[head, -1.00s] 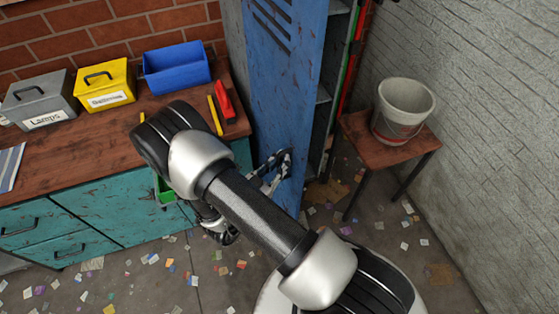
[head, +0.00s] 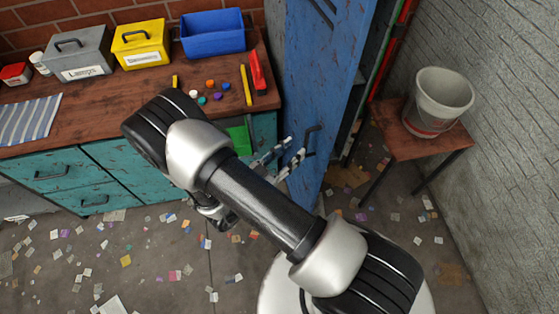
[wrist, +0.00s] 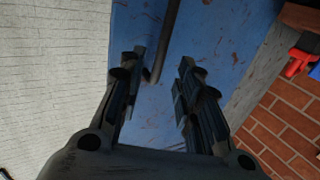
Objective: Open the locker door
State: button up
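The blue locker door (head: 328,80) stands ajar in the head view, with a dark gap along its right edge. Its dark bar handle (head: 313,130) is on the door's face; it also shows in the wrist view (wrist: 170,30). My gripper (head: 294,147) is open and empty, just left of the handle in the head view. In the wrist view my gripper (wrist: 158,85) has its fingers apart, and the handle's end appears between the fingertips. I see no clear contact. My arm hides part of the cabinet and floor.
A wooden workbench (head: 120,95) with teal drawers stands left of the locker, holding grey, yellow and blue boxes. A stool (head: 410,145) with a bucket (head: 440,95) stands right of the door by the wall. Paper scraps litter the floor.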

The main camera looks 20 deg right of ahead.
jog(key=v, duration=0.5)
jog(key=shift+s+a, duration=0.1)
jog(key=shift+a, duration=0.05)
